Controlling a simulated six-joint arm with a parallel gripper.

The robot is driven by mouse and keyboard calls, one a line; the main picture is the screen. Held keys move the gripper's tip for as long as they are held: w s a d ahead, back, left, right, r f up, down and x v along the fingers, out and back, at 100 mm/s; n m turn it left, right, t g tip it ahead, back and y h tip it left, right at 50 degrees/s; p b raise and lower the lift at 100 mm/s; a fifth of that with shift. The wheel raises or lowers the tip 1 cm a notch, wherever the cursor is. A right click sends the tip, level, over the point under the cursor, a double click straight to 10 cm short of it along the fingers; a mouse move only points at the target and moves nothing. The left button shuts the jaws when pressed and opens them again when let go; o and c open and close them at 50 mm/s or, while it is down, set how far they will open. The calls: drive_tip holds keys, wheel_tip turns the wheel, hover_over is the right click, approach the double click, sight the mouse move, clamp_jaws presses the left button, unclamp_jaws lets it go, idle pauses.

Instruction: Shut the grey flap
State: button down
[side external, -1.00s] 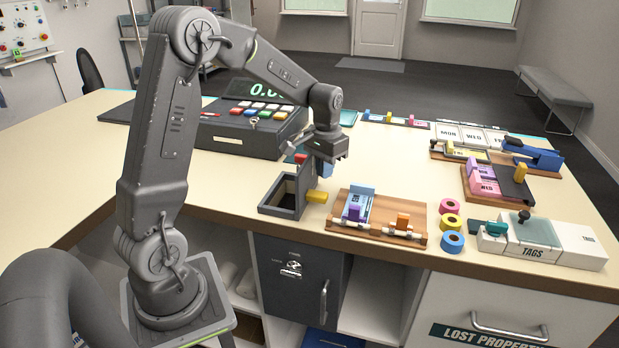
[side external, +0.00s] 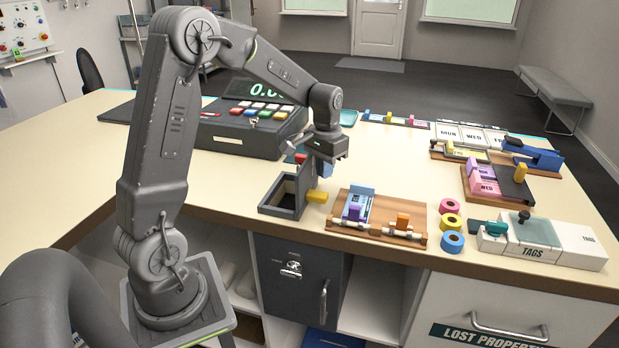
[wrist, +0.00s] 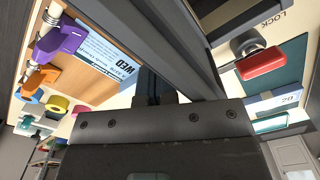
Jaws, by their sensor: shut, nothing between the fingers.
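A dark grey open-topped box (side external: 268,209) stands near the counter's front edge in the side external view. Its dark opening is uncovered. A grey panel, which looks like the flap (side external: 300,190), stands at its right side with a yellow tab (side external: 316,197) sticking out to the right. My gripper (side external: 321,172) hangs above and just behind this panel, pointing down, shut and empty. I cannot tell whether it touches the panel. In the wrist view, grey bars cross the picture beyond my fingers (wrist: 155,86), and the yellow tab is not seen.
A wooden board with blue, purple and orange parts (side external: 415,240) lies right of the box. Behind is a cash register (side external: 235,135). A red knob (wrist: 260,62) shows beside a LOCK label in the wrist view. Tape rolls (side external: 452,242) and a tag box (side external: 530,250) are farther right.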

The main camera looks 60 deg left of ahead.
sight(309, 166)
drive_tip(key=shift+s+a, duration=0.1)
drive_tip(key=shift+s+a, duration=1.3)
wheel_tip(309, 166, up, 9)
drive_tip(key=shift+w+d, duration=0.4)
drive_tip(key=shift+d, duration=0.05)
idle(0.5)
idle(0.7)
drive_tip(key=s+d+r+m+t, duration=0.2)
drive_tip(key=s+d+t, duration=0.3)
drive_tip(key=s+d, duration=1.2)
drive_tip(key=d+m, duration=0.1)
drive_tip(key=d, duration=0.1)
drive_tip(key=shift+d+r+t, duration=0.2)
drive_tip(key=shift+d+t, duration=0.1)
drive_tip(key=shift+d, duration=0.05)
drive_tip(key=c, duration=1.9)
unclamp_jaws()
